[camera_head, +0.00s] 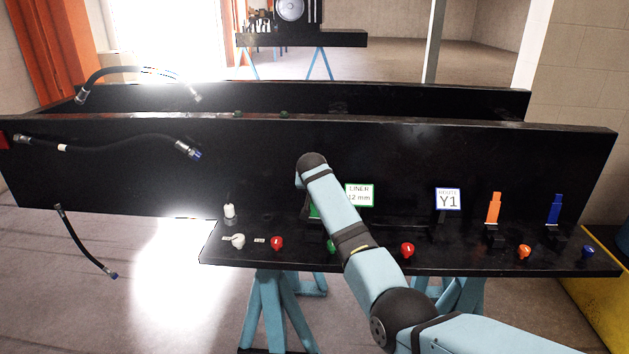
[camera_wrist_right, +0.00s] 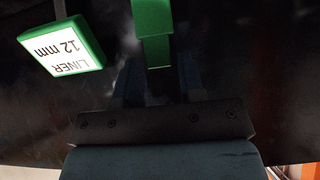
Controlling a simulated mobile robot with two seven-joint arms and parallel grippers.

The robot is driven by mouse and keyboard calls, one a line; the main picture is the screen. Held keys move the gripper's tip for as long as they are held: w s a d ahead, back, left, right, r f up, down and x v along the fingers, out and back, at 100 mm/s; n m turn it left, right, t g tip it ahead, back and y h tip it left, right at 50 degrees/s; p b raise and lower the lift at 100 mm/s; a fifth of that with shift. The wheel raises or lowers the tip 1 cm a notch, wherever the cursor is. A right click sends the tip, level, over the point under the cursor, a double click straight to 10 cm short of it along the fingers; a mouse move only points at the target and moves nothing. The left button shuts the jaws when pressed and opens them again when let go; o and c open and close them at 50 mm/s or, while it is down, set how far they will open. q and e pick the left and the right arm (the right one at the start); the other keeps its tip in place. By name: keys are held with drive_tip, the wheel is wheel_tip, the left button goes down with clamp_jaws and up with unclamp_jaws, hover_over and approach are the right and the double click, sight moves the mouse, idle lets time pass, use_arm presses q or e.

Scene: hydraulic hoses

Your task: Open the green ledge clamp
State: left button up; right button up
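The green ledge clamp stands on the black bench ledge. In the head view only a sliver of its green handle (camera_head: 314,211) shows beside my right forearm. In the right wrist view the green handle (camera_wrist_right: 154,35) comes in from the top centre. My right gripper (camera_wrist_right: 160,80) has two dim fingers set apart, with the lower end of the handle between or just beyond them. Contact cannot be made out. In the head view my own arm hides this gripper. My left gripper is not in view.
A green-framed "LINER 12 mm" sign (camera_head: 359,194) stands close beside the clamp. Further right are a "Y1" sign (camera_head: 448,199), an orange clamp (camera_head: 493,208) and a blue clamp (camera_head: 555,209). Coloured knobs line the ledge front, including a green knob (camera_head: 332,247). Hoses (camera_head: 110,143) hang at left.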

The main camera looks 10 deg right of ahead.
drive_tip(key=b+v, duration=0.1)
drive_tip(key=v, duration=1.2)
